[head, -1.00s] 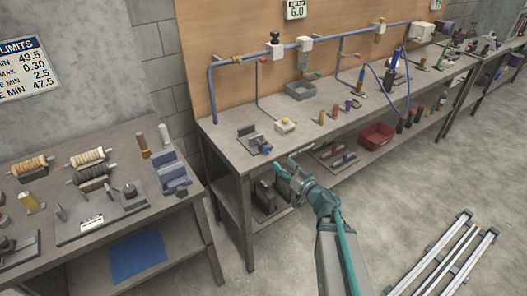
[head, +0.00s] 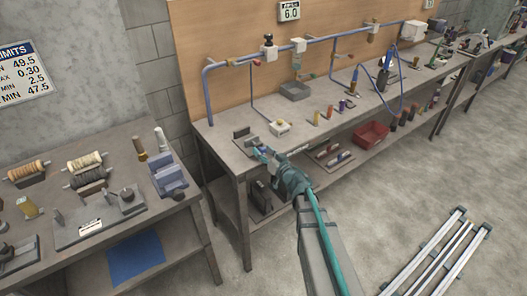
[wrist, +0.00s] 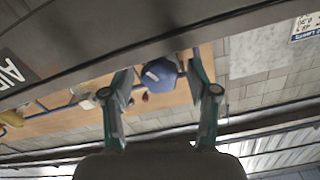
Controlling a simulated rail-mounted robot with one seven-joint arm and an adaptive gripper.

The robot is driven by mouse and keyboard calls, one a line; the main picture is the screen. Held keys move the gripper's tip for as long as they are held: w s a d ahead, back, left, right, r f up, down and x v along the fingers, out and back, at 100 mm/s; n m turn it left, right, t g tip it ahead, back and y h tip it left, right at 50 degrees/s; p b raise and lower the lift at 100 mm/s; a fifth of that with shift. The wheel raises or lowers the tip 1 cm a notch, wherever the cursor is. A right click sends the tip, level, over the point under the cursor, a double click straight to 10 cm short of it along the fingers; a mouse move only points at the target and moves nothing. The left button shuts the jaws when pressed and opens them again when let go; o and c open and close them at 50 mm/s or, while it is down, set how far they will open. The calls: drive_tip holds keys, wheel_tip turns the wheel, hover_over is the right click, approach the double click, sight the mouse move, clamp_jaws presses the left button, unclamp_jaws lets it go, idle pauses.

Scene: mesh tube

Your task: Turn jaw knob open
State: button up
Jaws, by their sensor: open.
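The jaw knob (wrist: 158,74) is blue with a white mark on its face. In the wrist view it sits between the two fingers of my gripper (wrist: 158,84). The fingers are apart, one on each side of the knob; I cannot tell whether either touches it. In the head view my gripper (head: 263,157) is at the front left corner of the long bench, at the small grey jaw fixture (head: 242,132). The gripper hides most of the knob and the front of the fixture there.
A grey tray (head: 295,91) and several small coloured cylinders are farther along the bench (head: 222,143). A blue vise-like block (head: 170,178) stands on the left table. The floor at right holds rails (head: 440,255).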

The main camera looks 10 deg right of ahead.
clamp_jaws()
idle(0.3)
drive_tip(key=shift+n, duration=0.4)
drive_tip(key=n+b, duration=0.2)
drive_tip(key=n, duration=0.3)
drive_tip(key=shift+a+f, duration=0.1)
drive_tip(key=n+b, duration=0.3)
drive_tip(key=n, duration=0.3)
drive_tip(key=shift+n, duration=0.4)
unclamp_jaws()
